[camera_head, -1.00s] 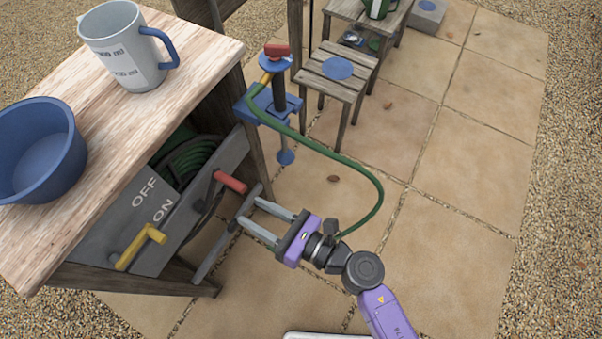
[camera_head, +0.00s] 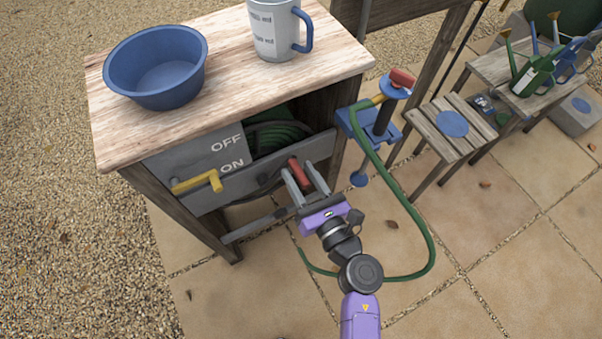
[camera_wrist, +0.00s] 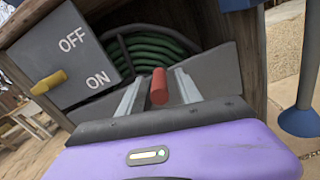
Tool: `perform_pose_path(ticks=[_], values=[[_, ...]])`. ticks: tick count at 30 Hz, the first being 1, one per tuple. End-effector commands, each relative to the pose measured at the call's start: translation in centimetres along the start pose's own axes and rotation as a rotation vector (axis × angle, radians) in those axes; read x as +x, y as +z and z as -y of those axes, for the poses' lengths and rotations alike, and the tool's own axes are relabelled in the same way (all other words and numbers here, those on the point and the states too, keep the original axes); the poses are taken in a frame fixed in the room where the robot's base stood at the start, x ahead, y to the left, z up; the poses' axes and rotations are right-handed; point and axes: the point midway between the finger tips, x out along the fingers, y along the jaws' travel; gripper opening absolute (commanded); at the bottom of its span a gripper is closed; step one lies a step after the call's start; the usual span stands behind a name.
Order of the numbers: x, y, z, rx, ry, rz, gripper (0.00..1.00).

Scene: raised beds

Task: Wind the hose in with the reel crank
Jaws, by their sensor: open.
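The reel crank's red handle (camera_head: 299,173) sticks out from the grey bar at the front of the wooden bench. It also shows in the wrist view (camera_wrist: 159,87), between my fingers. My gripper (camera_head: 305,175) is open, with one finger on each side of the red handle; I cannot tell whether they touch it. The green hose (camera_head: 428,235) loops over the paving, and coils of it (camera_wrist: 150,50) lie on the reel inside the bench. Part of the reel is hidden by the grey panels.
A yellow lever (camera_head: 197,183) sits by the OFF and ON marks. A blue bowl (camera_head: 157,75) and a mug (camera_head: 275,28) stand on the bench top. A blue stand with a red-topped tap (camera_head: 398,80) is right of the bench. A slatted stool (camera_head: 450,125) stands beyond it.

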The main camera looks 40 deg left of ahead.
Motion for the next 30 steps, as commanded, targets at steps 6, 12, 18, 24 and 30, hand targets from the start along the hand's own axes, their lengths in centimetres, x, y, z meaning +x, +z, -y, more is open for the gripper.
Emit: perform_pose_path(ticks=[6, 12, 18, 24, 30], values=[[0.04, 0.0, 0.01, 0.0, 0.0, 0.0, 0.41], [0.02, 0.01, 0.02, 0.0, -0.001, 0.0, 0.04], [0.01, 0.01, 0.02, 0.0, -0.001, 0.0, 0.0], [0.0, 0.02, 0.03, 0.0, -0.001, 0.0, 0.0], [0.0, 0.02, 0.03, 0.0, -0.001, 0.0, 0.0]])
